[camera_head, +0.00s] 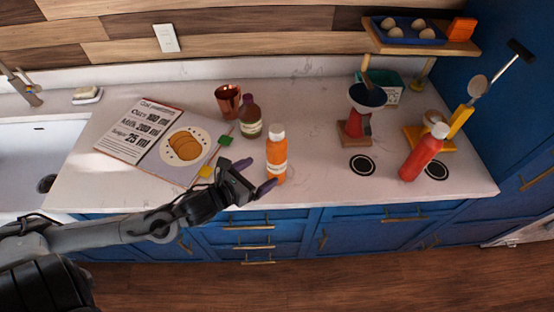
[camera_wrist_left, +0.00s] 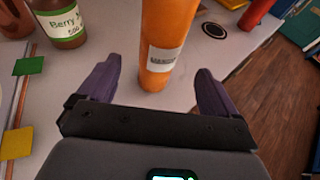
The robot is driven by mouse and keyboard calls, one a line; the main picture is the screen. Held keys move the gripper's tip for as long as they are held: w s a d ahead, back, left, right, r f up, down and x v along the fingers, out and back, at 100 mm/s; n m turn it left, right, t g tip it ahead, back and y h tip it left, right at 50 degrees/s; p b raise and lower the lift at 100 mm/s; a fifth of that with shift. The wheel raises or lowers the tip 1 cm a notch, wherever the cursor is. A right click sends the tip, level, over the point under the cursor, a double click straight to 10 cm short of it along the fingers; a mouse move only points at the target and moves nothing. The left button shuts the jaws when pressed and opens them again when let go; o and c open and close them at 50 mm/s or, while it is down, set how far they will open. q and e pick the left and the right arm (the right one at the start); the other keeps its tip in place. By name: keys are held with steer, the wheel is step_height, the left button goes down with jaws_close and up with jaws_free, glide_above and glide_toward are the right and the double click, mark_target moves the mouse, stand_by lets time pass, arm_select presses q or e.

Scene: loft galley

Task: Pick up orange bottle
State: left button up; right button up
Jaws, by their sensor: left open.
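The orange bottle (camera_head: 277,158) with a white cap stands upright on the white counter, near its front edge. In the left wrist view the orange bottle (camera_wrist_left: 165,45) stands ahead, between the lines of the two fingers, with its top cut off. My left gripper (camera_head: 256,176) is just left of the bottle, low over the counter. Its purple fingers (camera_wrist_left: 157,85) are spread wide, with nothing held. One finger overlaps the bottle's lower part in the head view; I cannot tell whether they touch. My right gripper is not in view.
A dark berry bottle (camera_head: 250,120) and copper mug (camera_head: 228,100) stand behind left. An open cookbook (camera_head: 160,142) with coloured tabs lies left. A red bottle (camera_head: 423,155) stands far right. The counter between the orange bottle and the burner mark (camera_head: 362,166) is clear.

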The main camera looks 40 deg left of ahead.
mark_target(270, 165)
arm_select(q)
steer(key=shift+x, duration=1.65)
steer(key=shift+r+x, duration=0.15)
steer(key=shift+x, duration=0.8)
steer(key=shift+r+x, duration=0.1)
steer(key=shift+x, duration=1.65)
steer(key=c, duration=1.3)
steer(key=shift+r, duration=0.1)
steer(key=shift+c, duration=0.6)
